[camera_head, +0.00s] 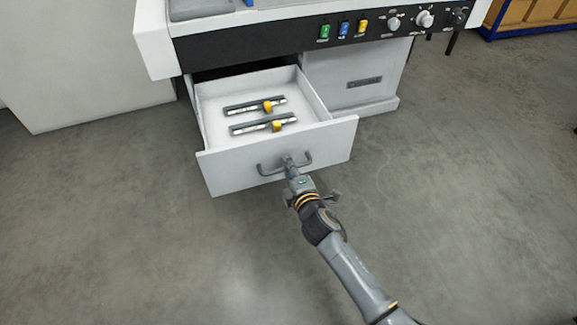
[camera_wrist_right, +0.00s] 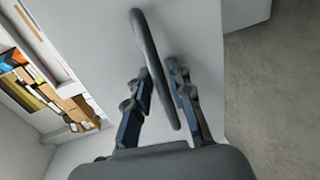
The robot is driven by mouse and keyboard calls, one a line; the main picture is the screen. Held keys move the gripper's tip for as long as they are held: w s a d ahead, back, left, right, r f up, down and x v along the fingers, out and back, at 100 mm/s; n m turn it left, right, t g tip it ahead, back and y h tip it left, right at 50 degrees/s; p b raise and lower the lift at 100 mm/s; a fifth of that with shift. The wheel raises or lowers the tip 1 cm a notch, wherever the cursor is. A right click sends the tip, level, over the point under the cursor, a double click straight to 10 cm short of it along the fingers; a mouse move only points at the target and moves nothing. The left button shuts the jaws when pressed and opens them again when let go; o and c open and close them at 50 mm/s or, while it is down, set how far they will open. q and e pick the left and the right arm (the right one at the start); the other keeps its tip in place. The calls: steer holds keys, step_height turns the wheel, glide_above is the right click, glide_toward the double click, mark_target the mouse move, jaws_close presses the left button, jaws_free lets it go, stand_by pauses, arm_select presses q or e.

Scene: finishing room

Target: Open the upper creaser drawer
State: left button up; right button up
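The drawer (camera_head: 228,177) of the white creaser is pulled well out, with its inside showing. Two dark bars with yellow sliders (camera_head: 256,106) lie in it. A grey bow handle (camera_head: 267,173) is on its front. My right gripper (camera_head: 291,164) is at the right part of this handle. In the right wrist view, the handle bar (camera_wrist_right: 146,38) runs between the two fingers of my right gripper (camera_wrist_right: 162,85), which are closed in close on both sides of it. My left gripper is not in view.
The creaser's black control panel (camera_head: 280,40) with coloured buttons and knobs overhangs the drawer. A white cabinet body (camera_head: 352,70) stands right of the drawer. A blue-edged shelf with boxes (camera_head: 530,15) is at the far right. The grey floor (camera_head: 470,190) in front is clear.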

steer(key=v, duration=1.2)
steer(key=shift+d, duration=0.1)
